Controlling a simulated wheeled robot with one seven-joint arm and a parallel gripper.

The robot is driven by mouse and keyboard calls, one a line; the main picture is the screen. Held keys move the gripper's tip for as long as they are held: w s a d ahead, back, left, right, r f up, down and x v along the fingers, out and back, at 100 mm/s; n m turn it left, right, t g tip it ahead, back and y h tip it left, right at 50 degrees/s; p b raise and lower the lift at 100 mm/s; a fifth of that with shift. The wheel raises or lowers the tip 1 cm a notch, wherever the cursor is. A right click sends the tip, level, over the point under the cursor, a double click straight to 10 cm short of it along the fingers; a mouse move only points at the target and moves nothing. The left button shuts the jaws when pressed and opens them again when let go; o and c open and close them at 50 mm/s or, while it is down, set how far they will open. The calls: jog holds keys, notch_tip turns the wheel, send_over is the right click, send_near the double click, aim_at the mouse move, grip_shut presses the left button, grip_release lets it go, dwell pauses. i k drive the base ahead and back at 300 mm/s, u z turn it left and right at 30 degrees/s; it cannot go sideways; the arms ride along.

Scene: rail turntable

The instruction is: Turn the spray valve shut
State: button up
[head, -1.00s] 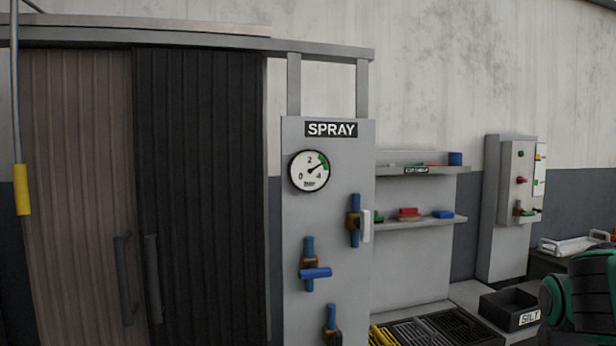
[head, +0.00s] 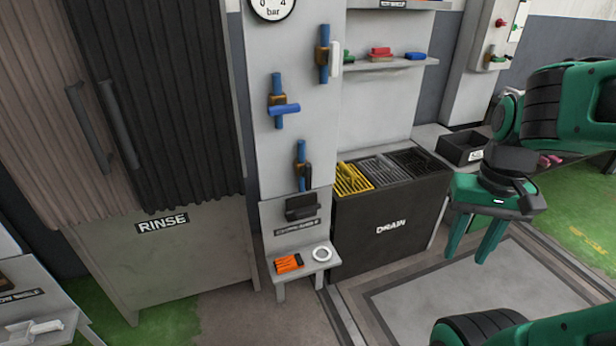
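A light grey panel (head: 262,140) carries three blue pipe valves. The middle valve's blue handle (head: 284,110) lies crosswise to its upright pipe. The upper right valve has a white handle (head: 336,58) standing upright beside its pipe. The lower valve has a dark handle (head: 308,176), roughly upright. No label on the individual valves is readable. A pressure gauge (head: 272,6) is cut off at the top edge. My gripper (head: 466,259) hangs at the right, fingers down, open and empty. It is well apart from the valves, in front of the drain box's right side.
A dark drain box (head: 385,232) with yellow and black grates stands right of the panel. A low stand (head: 306,268) below the panel holds an orange item and a white ring. The rinse cabinet (head: 190,262) is at left. Floor shows at front centre.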

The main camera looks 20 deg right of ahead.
aim_at(305, 171)
jog(key=u, duration=2.75)
jog(key=i, duration=0.75)
jog(key=z, duration=2.65)
